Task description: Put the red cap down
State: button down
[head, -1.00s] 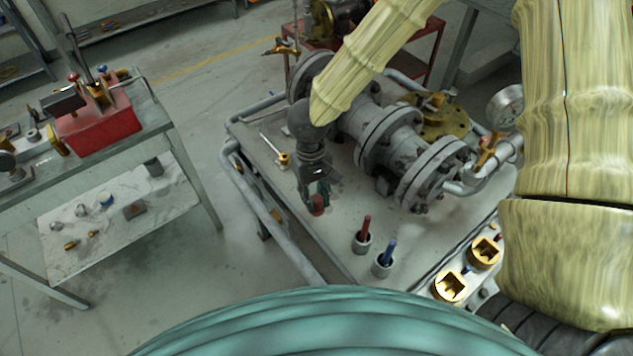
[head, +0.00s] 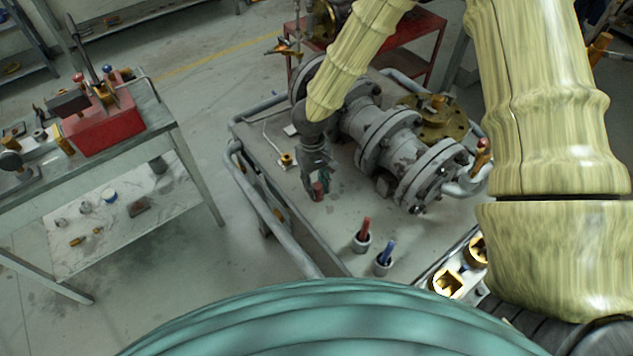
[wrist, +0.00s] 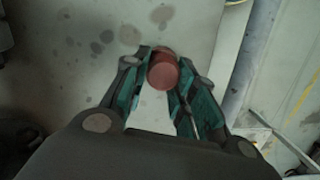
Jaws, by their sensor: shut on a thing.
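The red cap (head: 318,191) is between the fingertips of my gripper (head: 316,186), low over the grey cart top left of the flanged valve. In the wrist view the red cap (wrist: 163,71) is a short round cylinder, and the two fingers of my gripper (wrist: 162,75) close on its sides. I cannot tell whether the cap touches the cart top or hangs just above it.
The grey valve body (head: 395,145) lies right of my gripper. Two small cups with a red marker (head: 365,229) and a blue marker (head: 386,251) stand nearer on the cart. Brass fittings (head: 447,282) sit at the front right. The cart's rail (head: 262,205) runs along the left.

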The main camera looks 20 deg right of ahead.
jog(key=shift+f, duration=0.1)
jog(key=c, duration=1.1)
grip_release()
jog(key=shift+c, duration=0.2)
notch_tip(320, 180, up, 12)
jog(key=w+b, duration=0.1)
jog(key=shift+w, duration=0.3)
